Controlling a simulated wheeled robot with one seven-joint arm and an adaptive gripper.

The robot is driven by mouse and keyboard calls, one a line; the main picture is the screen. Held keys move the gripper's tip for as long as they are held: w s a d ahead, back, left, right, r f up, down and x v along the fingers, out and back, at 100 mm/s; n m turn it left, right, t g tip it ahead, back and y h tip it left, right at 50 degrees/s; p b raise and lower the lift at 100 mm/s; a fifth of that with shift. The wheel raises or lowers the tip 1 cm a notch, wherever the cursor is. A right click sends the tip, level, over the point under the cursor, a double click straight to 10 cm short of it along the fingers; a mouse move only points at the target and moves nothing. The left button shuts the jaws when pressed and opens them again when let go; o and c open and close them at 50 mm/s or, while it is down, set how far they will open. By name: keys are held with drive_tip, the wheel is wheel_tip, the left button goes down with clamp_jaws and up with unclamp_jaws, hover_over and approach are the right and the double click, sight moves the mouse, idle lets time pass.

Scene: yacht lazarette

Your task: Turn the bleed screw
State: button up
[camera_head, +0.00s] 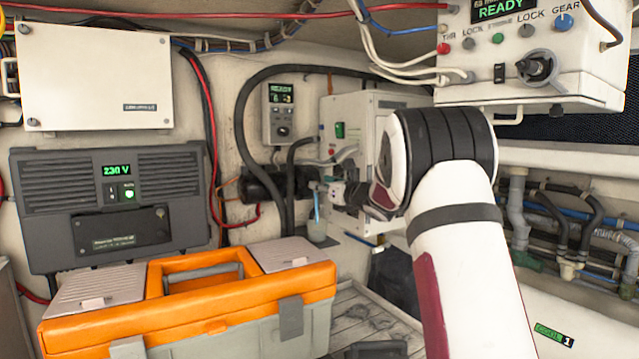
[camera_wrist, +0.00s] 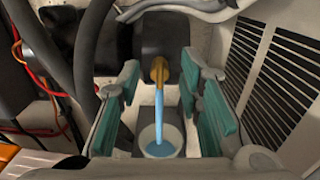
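The bleed screw seems to be the small brass fitting (camera_wrist: 160,68) on the front of a dark cylindrical body (camera_wrist: 166,38) in the wrist view. A blue stream (camera_wrist: 160,105) runs down from it into a pale cup (camera_wrist: 147,132) holding blue liquid. The stream (camera_head: 317,207) and cup (camera_head: 317,232) also show in the head view. My gripper (camera_wrist: 158,75) has its teal-padded fingers apart, one on each side of the fitting, with gaps on both sides. In the head view my gripper (camera_head: 328,192) is small and partly hidden, close to the dark body.
An orange toolbox (camera_head: 240,288) stands in front at the left. A vented cabinet (camera_head: 352,135) stands close behind my wrist. Black hoses (camera_head: 240,125) loop beside the dark body. A control box (camera_head: 535,55) hangs at the upper right.

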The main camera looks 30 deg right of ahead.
drive_tip(key=shift+w, duration=1.25)
drive_tip(key=shift+c, duration=0.3)
clamp_jaws()
